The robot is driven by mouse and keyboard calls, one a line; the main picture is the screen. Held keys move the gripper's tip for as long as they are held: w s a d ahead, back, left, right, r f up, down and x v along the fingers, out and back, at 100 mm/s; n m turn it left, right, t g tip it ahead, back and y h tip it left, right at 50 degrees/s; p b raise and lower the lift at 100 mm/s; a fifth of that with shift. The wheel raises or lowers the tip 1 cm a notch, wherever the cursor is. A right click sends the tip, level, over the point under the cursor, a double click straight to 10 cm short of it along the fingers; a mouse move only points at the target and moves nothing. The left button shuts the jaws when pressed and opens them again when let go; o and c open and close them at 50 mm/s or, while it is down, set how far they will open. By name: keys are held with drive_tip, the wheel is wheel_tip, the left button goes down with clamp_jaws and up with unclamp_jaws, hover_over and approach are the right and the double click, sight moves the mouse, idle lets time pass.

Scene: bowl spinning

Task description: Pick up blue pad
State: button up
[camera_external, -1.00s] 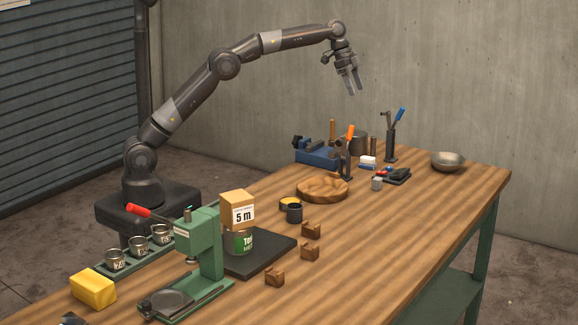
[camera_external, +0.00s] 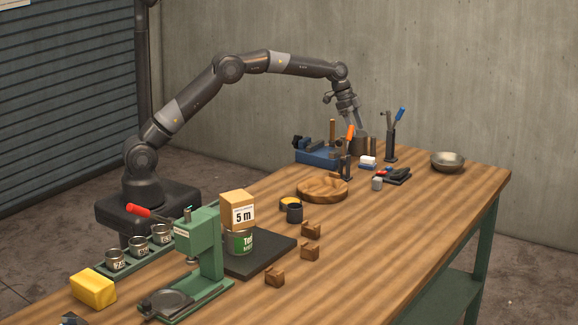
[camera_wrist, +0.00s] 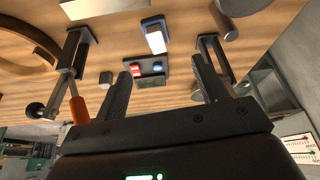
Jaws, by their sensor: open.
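A small blue pad (camera_wrist: 157,68) lies beside a red pad (camera_wrist: 137,71) on a dark holder (camera_wrist: 146,83), seen between my fingers in the wrist view. In the external view the dark holder (camera_external: 398,178) sits on the bench's far half; the blue patch on it is too small to make out well. A separate white block with a blue edge (camera_external: 368,161) lies just behind it, and it also shows in the wrist view (camera_wrist: 156,40). My gripper (camera_external: 356,130) is open and empty, pointing down above the bench, left of and above the holder. It also shows in the wrist view (camera_wrist: 160,68).
A blue vise (camera_external: 318,154), a dark cup (camera_external: 360,145), an orange-handled tool in a stand (camera_external: 347,165) and a tool post (camera_external: 391,145) crowd this area. A metal bowl (camera_external: 448,161) stands to the right. The bench's front right is clear.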

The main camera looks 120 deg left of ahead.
sight(363, 156)
drive_tip(key=x, duration=0.7)
drive_tip(key=shift+s+f, duration=0.25)
drive_tip(key=shift+s, duration=0.05)
drive_tip(key=x, duration=0.3)
drive_tip(key=d+x, duration=0.1)
drive_tip(key=shift+f, duration=0.4)
drive_tip(key=shift+w+a+f, duration=0.1)
drive_tip(key=shift+w+f, duration=0.1)
drive_tip(key=shift+f, duration=0.1)
drive_tip(key=shift+c, duration=0.5)
drive_tip(key=c, duration=1)
drive_tip(key=shift+o, duration=0.2)
